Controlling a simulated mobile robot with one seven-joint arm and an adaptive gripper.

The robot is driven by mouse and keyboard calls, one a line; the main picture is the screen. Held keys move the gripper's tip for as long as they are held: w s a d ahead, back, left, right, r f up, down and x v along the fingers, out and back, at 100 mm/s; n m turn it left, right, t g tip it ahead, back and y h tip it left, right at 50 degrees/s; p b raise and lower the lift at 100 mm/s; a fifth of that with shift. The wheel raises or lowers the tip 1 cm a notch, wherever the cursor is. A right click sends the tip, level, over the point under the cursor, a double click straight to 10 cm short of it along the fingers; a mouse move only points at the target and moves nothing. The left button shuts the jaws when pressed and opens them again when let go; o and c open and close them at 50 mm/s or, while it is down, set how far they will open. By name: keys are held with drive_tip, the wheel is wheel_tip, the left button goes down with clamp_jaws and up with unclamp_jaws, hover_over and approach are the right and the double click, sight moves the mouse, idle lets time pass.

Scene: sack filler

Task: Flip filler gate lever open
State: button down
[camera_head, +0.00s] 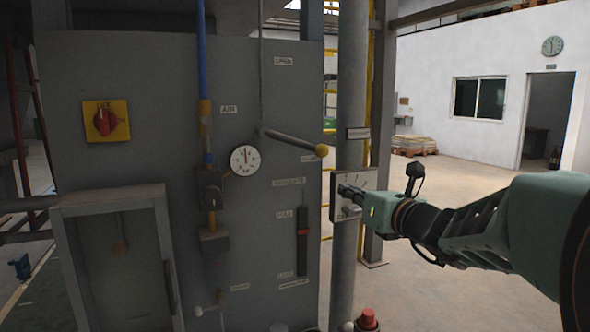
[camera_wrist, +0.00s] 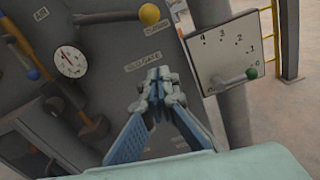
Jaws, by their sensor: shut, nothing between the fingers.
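A grey lever with a yellow ball knob (camera_head: 322,150) is on the grey cabinet front. It slopes slightly down to the right, its knob beside a small label. A label above reads OPEN. Its knob also shows at the top of the wrist view (camera_wrist: 149,14). My gripper (camera_head: 345,190) is shut and empty, below and right of the knob in the head view. In the wrist view my gripper (camera_wrist: 158,75) points at the cabinet below the knob, apart from it in the picture. The exact gap in depth is unclear.
A numbered plate (camera_wrist: 225,55) with a green-knobbed lever (camera_wrist: 252,73) is on the post right of the gripper. A round gauge (camera_head: 245,160), a red slider (camera_head: 302,232) and a red-yellow switch (camera_head: 106,121) are on the cabinet. Open floor lies to the right.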

drive_tip(key=shift+w, duration=0.1)
drive_tip(key=w+a+r+p, duration=0.2)
drive_tip(key=w+a+r, duration=0.1)
drive_tip(key=w, duration=0.7)
drive_tip(key=shift+w+r, duration=0.2)
drive_tip(key=shift+w, duration=0.1)
drive_tip(key=shift+r, duration=0.1)
idle(0.3)
